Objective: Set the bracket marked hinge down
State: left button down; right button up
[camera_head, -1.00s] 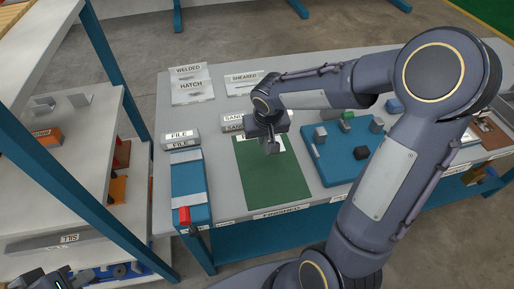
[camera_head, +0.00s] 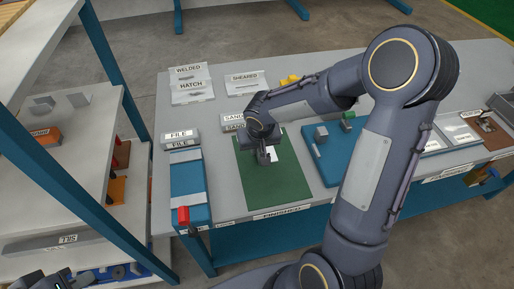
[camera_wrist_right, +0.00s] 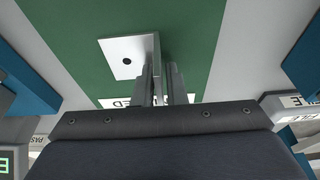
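My right gripper (camera_head: 267,156) is low over the green mat (camera_head: 279,187), toward its far end. In the right wrist view its two fingers (camera_wrist_right: 160,88) close on the upright flange of a pale metal bracket (camera_wrist_right: 126,58). The bracket's flat plate, with one dark hole, lies over the green mat; whether it touches the mat is unclear. No hinge mark is readable on it. The mat's front label reads FINISHED (camera_head: 282,212). My left gripper (camera_head: 55,281) shows only in part at the bottom left corner; its fingers cannot be made out.
A blue board (camera_head: 325,162) with grey blocks and a green block stands right of the mat. A blue file fixture (camera_head: 188,190) with a red handle (camera_head: 184,215) stands left. SAND labels (camera_head: 234,121) stand behind. The mat's near half is clear. A shelf rack (camera_head: 75,150) stands left.

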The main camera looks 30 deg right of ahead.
jog(key=shift+o, duration=1.3)
jog(key=shift+r, duration=0.5)
jog(key=p+v, duration=0.1)
jog(key=v, duration=1)
jog(key=shift+r, duration=0.15)
jog(key=s+a+r+t+y, duration=0.1)
jog(key=s+y, duration=0.1)
jog(key=s, duration=0.7)
jog(key=s+a+r+n+t+y, duration=0.1)
jog(key=s+y, duration=0.1)
jog(key=s, duration=0.8)
jog(key=shift+a+r+y, duration=0.25)
jog(key=shift+a+y, duration=0.05)
jog(key=shift+a, duration=0.1)
